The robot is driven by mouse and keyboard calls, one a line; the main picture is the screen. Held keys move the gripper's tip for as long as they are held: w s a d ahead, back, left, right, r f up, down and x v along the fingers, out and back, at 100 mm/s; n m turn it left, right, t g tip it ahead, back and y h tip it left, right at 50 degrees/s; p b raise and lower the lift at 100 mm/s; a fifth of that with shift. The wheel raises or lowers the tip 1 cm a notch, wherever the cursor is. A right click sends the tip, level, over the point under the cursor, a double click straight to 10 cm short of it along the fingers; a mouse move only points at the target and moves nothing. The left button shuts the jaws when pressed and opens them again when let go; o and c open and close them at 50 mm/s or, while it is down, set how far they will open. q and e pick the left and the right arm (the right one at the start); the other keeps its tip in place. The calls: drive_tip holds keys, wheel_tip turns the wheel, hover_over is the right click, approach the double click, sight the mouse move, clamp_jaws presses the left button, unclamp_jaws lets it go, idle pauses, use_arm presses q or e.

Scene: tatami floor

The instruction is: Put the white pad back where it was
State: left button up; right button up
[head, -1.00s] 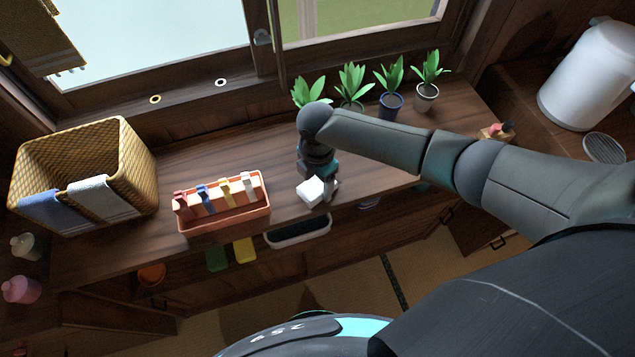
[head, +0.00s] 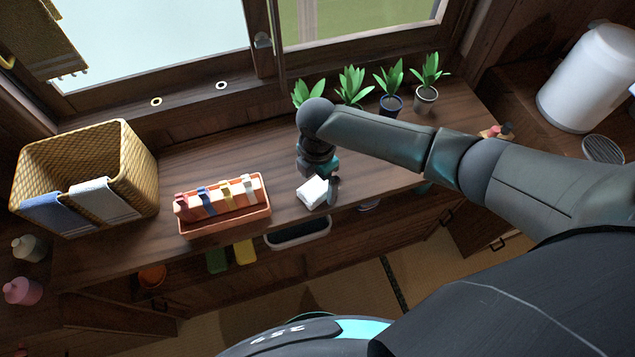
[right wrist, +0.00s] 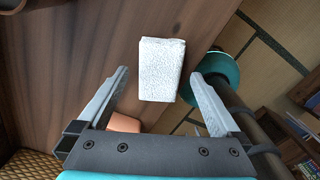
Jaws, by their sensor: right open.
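The white pad (head: 312,191) is a small, rough-surfaced white block on the wooden counter (head: 390,160), close to its front edge. It also shows in the right wrist view (right wrist: 161,68), ahead of and between my fingertips, with visible gaps on both sides. My right gripper (head: 326,186) is over the counter's front part, beside the pad. Its two fingers stand apart in the right wrist view (right wrist: 160,76) and hold nothing. Whether the pad's underside is fully flat on the wood is hard to tell. My left gripper is not in view.
An orange tray (head: 225,222) with a rack of colour-tabbed pieces stands left of the pad. A wicker basket (head: 135,165) with cloths is farther left. Several potted plants (head: 391,103) line the back. A dark, white-rimmed bin (head: 298,233) is below the front edge.

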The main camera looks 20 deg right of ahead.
sight(317, 186)
wheel_tip(317, 186, up, 10)
drive_tip(key=p, duration=0.1)
drive_tip(key=shift+r+p, duration=0.2)
drive_tip(key=shift+p, duration=0.2)
drive_tip(key=s+a+m+t+y, duration=0.2)
drive_tip(key=s+a+m+y, duration=0.1)
drive_tip(key=s+a+m, duration=0.5)
drive_tip(key=s+d+m+t+h, duration=0.2)
drive_tip(key=s+d+m+h, duration=0.1)
drive_tip(key=s+d+m, duration=0.75)
wheel_tip(317, 186, down, 25)
drive_tip(key=d+m+g+b, duration=0.2)
drive_tip(key=b, duration=0.3)
drive_tip(key=s+d+f+g+b, duration=0.1)
drive_tip(key=s+d+f+b, duration=0.2)
drive_tip(key=s+f, duration=1.3)
wheel_tip(317, 186, down, 3)
drive_tip(key=shift+r+b, duration=0.1)
drive_tip(key=shift+b, duration=0.4)
